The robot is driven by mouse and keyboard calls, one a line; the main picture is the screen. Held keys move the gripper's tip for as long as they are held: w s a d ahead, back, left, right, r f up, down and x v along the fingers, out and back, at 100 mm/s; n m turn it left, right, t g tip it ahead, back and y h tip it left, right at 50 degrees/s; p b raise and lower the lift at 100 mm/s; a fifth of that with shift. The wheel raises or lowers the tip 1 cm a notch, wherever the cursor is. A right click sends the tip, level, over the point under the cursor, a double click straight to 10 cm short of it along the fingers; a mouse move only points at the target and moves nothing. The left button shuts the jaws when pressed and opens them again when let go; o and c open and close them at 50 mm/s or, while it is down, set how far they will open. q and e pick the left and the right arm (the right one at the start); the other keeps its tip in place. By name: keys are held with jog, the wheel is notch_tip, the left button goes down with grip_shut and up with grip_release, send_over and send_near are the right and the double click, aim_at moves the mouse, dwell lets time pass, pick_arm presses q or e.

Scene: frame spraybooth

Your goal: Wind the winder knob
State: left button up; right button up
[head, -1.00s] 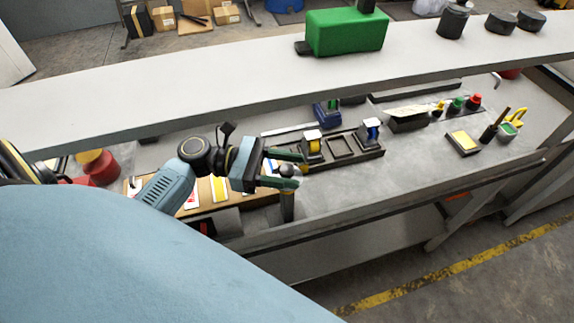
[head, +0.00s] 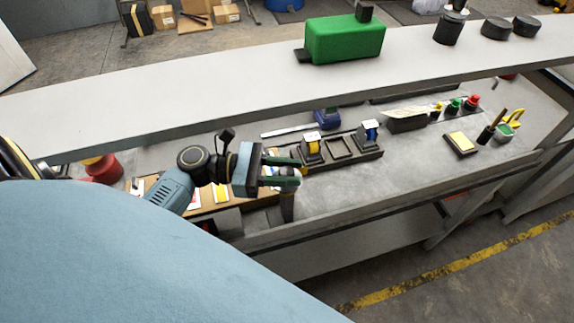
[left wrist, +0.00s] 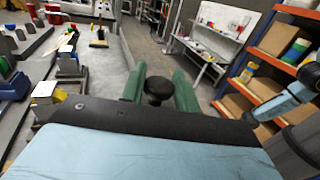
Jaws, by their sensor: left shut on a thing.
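The winder knob (left wrist: 158,88) is round and black and sits between the two green fingers in the left wrist view. It tops a dark upright post (head: 287,208) at the front edge of the bench in the head view. My left gripper (head: 287,171) reaches in from the left and is shut on the knob. The fingers partly hide the knob in the head view. My right gripper is not in view.
A dark rack (head: 340,152) with yellow and blue items stands just behind the knob. A grey shelf (head: 200,98) runs above the bench, with a green box (head: 345,38) on it. The bench top (head: 370,178) right of the post is clear.

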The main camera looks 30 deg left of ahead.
pick_arm(q)
jog(key=n+t+y+p, duration=0.2)
jog(key=t+p, duration=0.1)
jog(key=shift+s+r+n, duration=0.1)
jog(key=shift+r+n, duration=0.15)
jog(key=shift+n, duration=0.05)
jog(key=n+t+y+p, duration=0.1)
jog(key=n+t+y, duration=0.1)
jog(key=t+y, duration=0.1)
jog(key=shift+f+n+p, duration=0.15)
jog(key=shift+n+p, duration=0.15)
jog(key=n+t+y, duration=0.1)
jog(key=y, duration=0.1)
jog(key=n+y, duration=0.1)
jog(key=shift+f+t+y, duration=0.15)
jog(key=shift+t+y, duration=0.25)
jog(key=shift+n+t+y+b, duration=0.3)
jog(key=shift+n+t+y, duration=0.2)
jog(key=shift+n+y, duration=0.95)
jog(key=shift+y, duration=0.35)
jog(key=o, duration=0.9)
